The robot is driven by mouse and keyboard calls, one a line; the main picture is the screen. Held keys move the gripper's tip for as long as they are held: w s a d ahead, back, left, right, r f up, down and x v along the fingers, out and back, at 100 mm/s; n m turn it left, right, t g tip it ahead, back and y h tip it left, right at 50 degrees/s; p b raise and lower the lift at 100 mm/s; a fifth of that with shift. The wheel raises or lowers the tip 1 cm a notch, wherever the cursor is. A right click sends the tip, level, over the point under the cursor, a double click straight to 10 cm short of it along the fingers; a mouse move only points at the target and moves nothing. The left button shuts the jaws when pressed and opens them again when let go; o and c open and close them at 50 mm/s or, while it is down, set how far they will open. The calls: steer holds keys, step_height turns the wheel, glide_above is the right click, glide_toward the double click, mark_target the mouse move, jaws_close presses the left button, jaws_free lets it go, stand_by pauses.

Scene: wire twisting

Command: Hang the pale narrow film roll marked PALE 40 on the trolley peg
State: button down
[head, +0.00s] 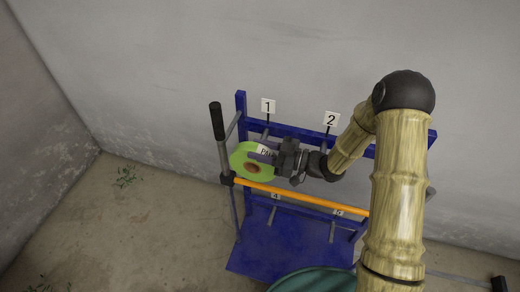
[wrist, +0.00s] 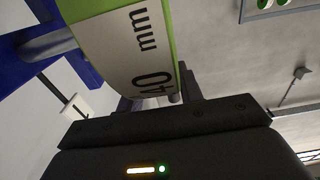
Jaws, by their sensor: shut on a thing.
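The pale green film roll (head: 241,158) is at the upper left of the trolley, below the "1" tag, with its brown core facing the head camera. Its white label, partly covered in the head view, reads "40 mm" in the wrist view (wrist: 130,50). My gripper (head: 279,158) is shut on the roll from its right side. The blue trolley (head: 290,245) has grey pegs; peg 1 (head: 265,132) is just above and behind the roll. A grey peg (wrist: 60,47) meets the roll's edge in the wrist view. I cannot tell whether it enters the core.
An orange bar (head: 300,196) crosses the trolley front just below the roll. A black-handled lever (head: 217,122) stands close on the left. Lower pegs (head: 332,230) look empty. A teal round object (head: 312,281) is in front.

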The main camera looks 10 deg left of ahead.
steer(key=shift+w+d, duration=0.15)
steer(key=shift+w, duration=1.85)
steer(key=shift+w+d, duration=0.15)
steer(key=shift+w, duration=1.85)
steer(key=c, duration=0.8)
jaws_free()
steer(key=shift+c, duration=0.2)
step_height(320, 180, up, 10)
steer(key=shift+b, duration=0.35)
stand_by(0.5)
steer(key=shift+w, duration=0.1)
